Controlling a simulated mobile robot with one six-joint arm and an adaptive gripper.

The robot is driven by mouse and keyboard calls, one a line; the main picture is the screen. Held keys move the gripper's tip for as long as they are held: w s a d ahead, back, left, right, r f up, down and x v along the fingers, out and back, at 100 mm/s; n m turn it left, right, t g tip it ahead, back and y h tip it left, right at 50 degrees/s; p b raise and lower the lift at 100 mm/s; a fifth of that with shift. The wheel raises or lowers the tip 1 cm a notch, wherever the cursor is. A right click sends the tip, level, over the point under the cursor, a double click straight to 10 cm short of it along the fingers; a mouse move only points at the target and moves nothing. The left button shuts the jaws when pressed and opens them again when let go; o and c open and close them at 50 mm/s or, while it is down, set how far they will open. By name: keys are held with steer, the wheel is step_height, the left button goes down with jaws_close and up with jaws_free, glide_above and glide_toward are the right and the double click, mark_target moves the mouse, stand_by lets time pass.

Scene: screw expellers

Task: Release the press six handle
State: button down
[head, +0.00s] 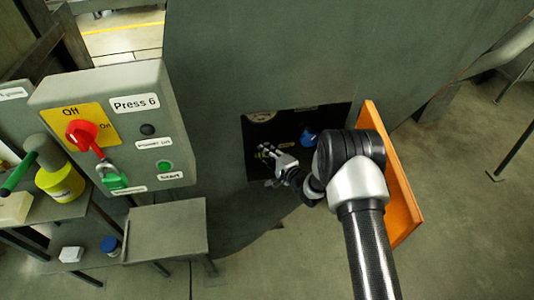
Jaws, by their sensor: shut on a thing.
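The grey body of press six has a dark square opening (250,170) at the middle of the head view. My gripper (265,152) reaches into this opening from the right. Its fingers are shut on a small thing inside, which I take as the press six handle. Most of the handle is hidden by the fingers and the dark, and only a small yellow-green bit shows at the fingertips.
An orange door (400,190) stands open right behind my arm. A blue part (308,138) sits inside the opening. The Press 6 control box (120,115), with a red switch (82,133), is at left. A small grey table (165,230) stands below it.

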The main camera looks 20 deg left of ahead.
steer(key=shift+s+f+h, duration=0.2)
steer(key=shift+f+h, duration=0.1)
steer(key=shift+f, duration=0.05)
steer(key=shift+n, duration=0.4)
steer(key=n+h+b, duration=0.1)
steer(key=n+h, duration=0.1)
steer(key=n, duration=0.1)
steer(key=shift+f+t+h+b, duration=0.1)
steer(key=shift+t+h+b, duration=0.2)
steer(key=shift+h+b, duration=0.1)
steer(key=n+t+h+b, duration=0.1)
steer(key=n+h+b, duration=0.1)
steer(key=n+b, duration=0.1)
steer(key=shift+f, duration=0.1)
steer(key=shift+n+t+h+b, duration=0.5)
steer(key=shift+n+h+b, duration=0.4)
steer(key=shift+n+b, duration=0.3)
steer(key=shift+d+n+t+h+b, duration=0.15)
steer(key=shift+n+t+h+b, duration=0.35)
steer(key=shift+n+h, duration=0.5)
steer(key=shift+w+t, duration=0.1)
steer(key=shift+t, duration=0.2)
steer(key=shift+r, duration=0.2)
